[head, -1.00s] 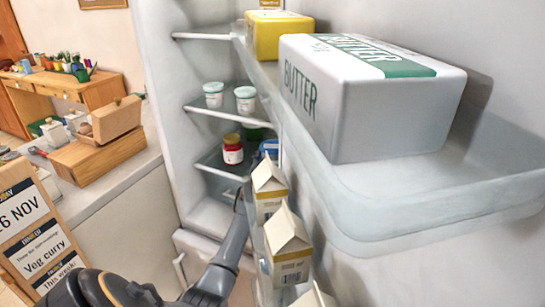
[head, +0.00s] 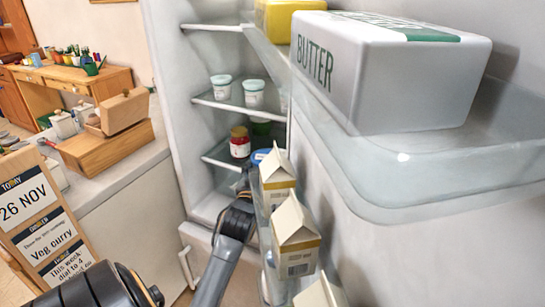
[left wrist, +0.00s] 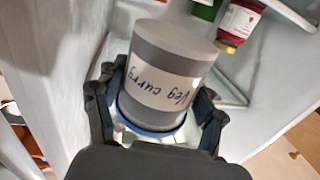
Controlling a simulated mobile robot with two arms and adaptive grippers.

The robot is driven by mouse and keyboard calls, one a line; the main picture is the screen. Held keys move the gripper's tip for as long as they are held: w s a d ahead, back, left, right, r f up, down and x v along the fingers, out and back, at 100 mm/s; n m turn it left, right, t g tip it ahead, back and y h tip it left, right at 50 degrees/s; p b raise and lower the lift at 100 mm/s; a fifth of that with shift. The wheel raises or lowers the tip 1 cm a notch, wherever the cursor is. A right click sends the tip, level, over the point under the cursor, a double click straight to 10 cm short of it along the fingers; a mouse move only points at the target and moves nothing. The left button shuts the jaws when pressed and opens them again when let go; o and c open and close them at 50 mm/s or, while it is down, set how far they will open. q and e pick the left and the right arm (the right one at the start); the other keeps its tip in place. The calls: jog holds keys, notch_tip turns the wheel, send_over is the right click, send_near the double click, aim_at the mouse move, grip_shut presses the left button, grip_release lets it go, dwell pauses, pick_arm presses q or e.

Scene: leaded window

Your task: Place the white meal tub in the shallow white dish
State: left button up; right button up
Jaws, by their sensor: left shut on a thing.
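The meal tub (left wrist: 168,75) fills the middle of the left wrist view. It looks grey in the shade, with a pale "Veg curry" label upside down in that view and a blue rim at the gripper end. My left gripper (left wrist: 155,118) is shut on it, a finger on either side. In the head view a bit of blue (head: 260,156), probably the tub's rim, shows beside the milk cartons; the rest is hidden. My left gripper (head: 244,178) is there by the lower fridge shelf. I cannot make out the shallow white dish for sure. My right gripper is not in view.
The open fridge door carries a butter box (head: 410,75) and milk cartons (head: 296,238), close to my arm. White pots (head: 254,93) and a red jar (head: 240,143) stand on fridge shelves. A menu board (head: 45,215) stands before the counter (head: 125,165) at left.

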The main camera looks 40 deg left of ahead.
pick_arm(q)
jog(key=shift+v, duration=1)
jog(key=s+a+r+b, duration=0.1)
jog(key=a+r+b, duration=0.1)
jog(key=a, duration=0.7)
jog(key=s+a+r+b, duration=0.1)
jog(key=a+r+b, duration=0.1)
jog(key=a, duration=0.6)
jog(key=w+d+p, duration=0.1)
jog(key=w+d, duration=0.3)
jog(key=w, duration=0.3)
jog(key=w+d+p, duration=0.1)
jog(key=w+d, duration=0.3)
jog(key=w, duration=0.4)
jog(key=f, duration=0.2)
jog(key=w+f, duration=0.1)
jog(key=f, duration=0.3)
jog(key=shift+w+d+f, duration=0.1)
jog(key=shift+w+d, duration=0.2)
jog(key=shift+w, duration=0.05)
jog(key=shift+w+f, duration=0.15)
jog(key=shift+f, duration=0.1)
